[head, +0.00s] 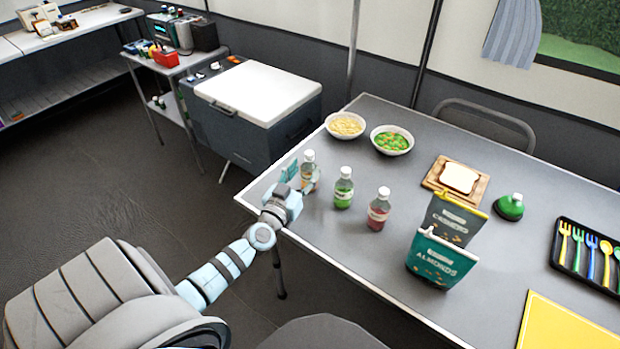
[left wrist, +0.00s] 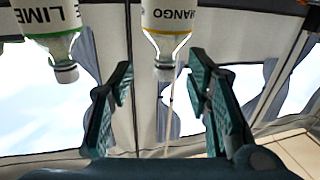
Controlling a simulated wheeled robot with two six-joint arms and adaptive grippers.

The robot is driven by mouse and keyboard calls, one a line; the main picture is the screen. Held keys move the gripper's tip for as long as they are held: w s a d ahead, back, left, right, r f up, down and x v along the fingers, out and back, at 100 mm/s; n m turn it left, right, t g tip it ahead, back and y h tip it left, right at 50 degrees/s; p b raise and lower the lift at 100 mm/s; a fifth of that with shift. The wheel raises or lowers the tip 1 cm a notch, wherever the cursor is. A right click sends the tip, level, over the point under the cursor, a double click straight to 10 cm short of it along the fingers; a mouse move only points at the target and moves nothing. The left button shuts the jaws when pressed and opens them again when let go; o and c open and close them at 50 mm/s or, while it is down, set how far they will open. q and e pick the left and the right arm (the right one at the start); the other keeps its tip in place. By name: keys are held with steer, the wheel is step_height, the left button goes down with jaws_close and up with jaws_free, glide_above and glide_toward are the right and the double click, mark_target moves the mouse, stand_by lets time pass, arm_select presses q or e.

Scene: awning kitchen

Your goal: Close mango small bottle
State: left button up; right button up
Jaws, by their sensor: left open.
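The mango small bottle (head: 309,172) stands upright near the table's left corner, a clear bottle with a white top. In the left wrist view, which looks upside down, its MANGO label (left wrist: 172,18) is at the top and its neck and pale top point down. My left gripper (head: 301,181) is at this bottle and partly hides it. In the left wrist view the left gripper (left wrist: 160,78) is open, with one teal finger on each side of the bottle's top and gaps visible. My right gripper is in neither view.
The lime bottle (head: 343,190) stands close to the right, with a red bottle (head: 378,210) beyond it. Two bowls (head: 346,124) (head: 391,141), a bread board (head: 441,186), snack bags (head: 440,259) and a cutlery tray (head: 556,262) occupy the table. Its front-left edge is clear.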

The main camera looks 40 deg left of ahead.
mark_target(309, 162)
arm_select(q)
steer(key=shift+r, duration=0.1)
steer(key=shift+w, duration=0.1)
steer(key=b+x, duration=0.1)
steer(key=x, duration=0.1)
steer(key=b+x, duration=0.1)
steer(key=x, duration=0.1)
steer(key=shift+w+a+f, duration=0.2)
steer(key=shift+a+f, duration=0.05)
steer(key=shift+w+a+r, duration=0.1)
steer(key=shift+w, duration=0.25)
steer(key=shift+s, duration=0.1)
steer(key=shift+c, duration=0.5)
jaws_close()
